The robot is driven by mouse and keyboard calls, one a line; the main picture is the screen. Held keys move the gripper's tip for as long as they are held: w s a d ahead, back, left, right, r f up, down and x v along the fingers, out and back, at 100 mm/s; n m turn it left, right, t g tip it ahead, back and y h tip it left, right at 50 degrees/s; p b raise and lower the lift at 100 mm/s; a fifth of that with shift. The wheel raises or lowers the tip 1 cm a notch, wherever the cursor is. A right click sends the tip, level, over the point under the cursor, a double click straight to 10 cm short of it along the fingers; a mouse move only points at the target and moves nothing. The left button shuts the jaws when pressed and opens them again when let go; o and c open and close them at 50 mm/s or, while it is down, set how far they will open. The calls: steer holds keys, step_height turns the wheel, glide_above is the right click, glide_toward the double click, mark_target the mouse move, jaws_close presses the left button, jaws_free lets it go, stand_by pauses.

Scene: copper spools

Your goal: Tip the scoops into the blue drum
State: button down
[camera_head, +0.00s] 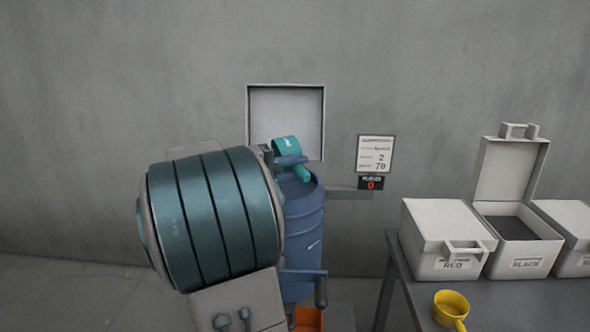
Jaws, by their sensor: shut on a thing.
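The blue drum (305,228) stands by the wall, its left side hidden behind my large teal-banded arm link. A teal scoop (286,145) is at the drum's top, its cup tilted above the rim and its handle pointing down to the right. My gripper (268,155) shows only as a small dark part beside the scoop, mostly hidden by my arm, and is shut on the scoop. I cannot see what is in the scoop or the drum. A yellow scoop (452,306) sits upright on the grey table (500,312) at the lower right.
White boxes marked RED (440,238) and BLACK (515,240) stand on the table; the BLACK box's lid is up. Another white box (570,228) is cut off at right. A wall sign (374,153) has a red "0" display (371,183) below. Something orange (308,320) shows below the drum.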

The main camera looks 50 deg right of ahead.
steer(key=s+a+r+p, duration=0.3)
steer(key=r, duration=0.3)
steer(key=shift+a+r, duration=0.15)
steer(key=shift+a, duration=0.2)
steer(key=shift+r+t+y+p, duration=0.35)
steer(key=shift+t+y+p, duration=1.1)
steer(key=shift+y+p, duration=1.7)
steer(key=shift+r+t+y+p, duration=0.3)
steer(key=shift+t+y+p, duration=1.2)
steer(key=shift+y+p, duration=1.65)
steer(key=shift+r+t+y+p, duration=0.35)
steer(key=shift+t+y+p, duration=1.1)
steer(key=shift+y+p, duration=1.7)
steer(key=shift+h+p, duration=0.4)
steer(key=shift+h, duration=0.05)
